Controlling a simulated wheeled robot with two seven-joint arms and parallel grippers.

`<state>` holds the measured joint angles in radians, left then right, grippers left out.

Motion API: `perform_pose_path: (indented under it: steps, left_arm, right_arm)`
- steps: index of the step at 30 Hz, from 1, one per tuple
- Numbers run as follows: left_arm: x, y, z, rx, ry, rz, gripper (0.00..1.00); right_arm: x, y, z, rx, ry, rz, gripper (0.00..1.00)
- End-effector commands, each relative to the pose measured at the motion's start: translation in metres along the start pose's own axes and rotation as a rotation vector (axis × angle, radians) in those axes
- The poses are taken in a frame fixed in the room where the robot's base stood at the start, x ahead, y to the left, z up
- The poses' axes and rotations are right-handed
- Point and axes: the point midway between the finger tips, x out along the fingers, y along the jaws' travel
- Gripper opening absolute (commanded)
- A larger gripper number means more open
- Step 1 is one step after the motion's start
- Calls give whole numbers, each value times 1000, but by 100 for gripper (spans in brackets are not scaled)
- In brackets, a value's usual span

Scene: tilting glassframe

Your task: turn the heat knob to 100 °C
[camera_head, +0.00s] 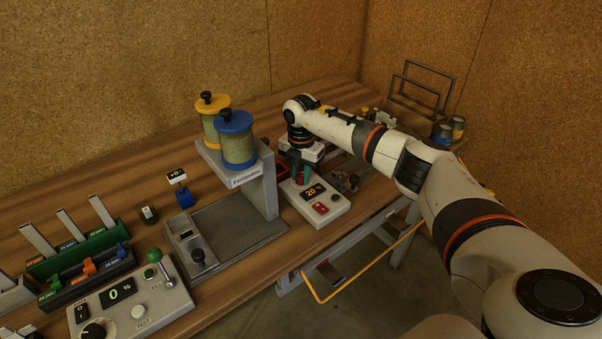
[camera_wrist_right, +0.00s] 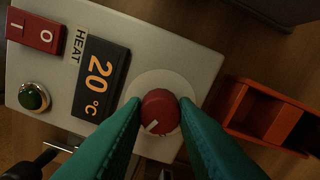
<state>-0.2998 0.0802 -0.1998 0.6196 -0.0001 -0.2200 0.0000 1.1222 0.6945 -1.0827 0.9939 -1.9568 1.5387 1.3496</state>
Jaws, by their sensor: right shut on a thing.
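The heat control box (camera_head: 334,211) stands near the front edge of the bench; its pale casing fills much of the right wrist view (camera_wrist_right: 187,45). Its display (camera_head: 313,191) reads 20 °C, also in the right wrist view (camera_wrist_right: 101,79). The red heat knob (camera_wrist_right: 160,112) has a white pointer mark aimed toward the lower left of that view. My right gripper (camera_head: 301,174) reaches down over the box, and its teal fingers (camera_wrist_right: 162,117) are shut on the knob from both sides. In the head view the fingers partly hide the knob. My left gripper is not in view.
A red rocker switch (camera_wrist_right: 37,30) and a green light (camera_wrist_right: 33,96) sit on the box. An orange container (camera_wrist_right: 262,112) is beside it. Left stand a dispenser with yellow (camera_head: 212,103) and blue-lidded jars (camera_head: 237,122), and another control box (camera_head: 134,303) showing 0 %.

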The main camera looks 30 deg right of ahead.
Motion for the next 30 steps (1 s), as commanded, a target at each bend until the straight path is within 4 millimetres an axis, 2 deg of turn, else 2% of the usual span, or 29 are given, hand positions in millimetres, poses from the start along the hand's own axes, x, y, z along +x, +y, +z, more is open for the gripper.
perform_pose_path:
  steps: [30]
  left_arm:
    - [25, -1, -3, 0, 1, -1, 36]
  right_arm:
    - [-1, -1, 0, -927, 3, -4, 3]
